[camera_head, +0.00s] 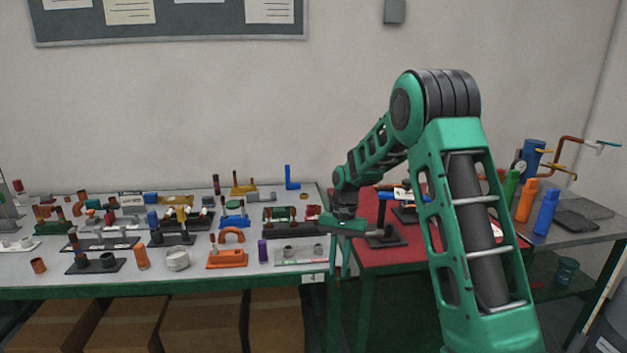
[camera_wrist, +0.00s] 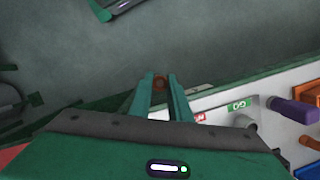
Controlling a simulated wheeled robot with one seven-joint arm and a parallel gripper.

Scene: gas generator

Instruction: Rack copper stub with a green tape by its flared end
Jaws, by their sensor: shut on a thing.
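My gripper (camera_wrist: 159,84) is shut on a small copper stub (camera_wrist: 159,82), which shows as a round copper-brown end between the fingertips. No green tape can be made out on the stub. In the head view, my gripper (camera_head: 339,262) points down at the front right corner of the grey table, by the gap before the red table; the stub cannot be made out there. A pale rack (camera_head: 296,260) with grey sockets sits at that corner. In the wrist view, a green label (camera_wrist: 239,105) and a red label (camera_wrist: 199,117) show right of the fingers, beside a grey cylinder (camera_wrist: 243,121).
A purple cylinder (camera_head: 262,250) and an orange block (camera_head: 227,259) stand left of the rack. Several fittings crowd the grey table (camera_head: 201,272). The red-topped table (camera_head: 372,263) is on the right with a black stand (camera_head: 385,238). Floor shows below the fingertips.

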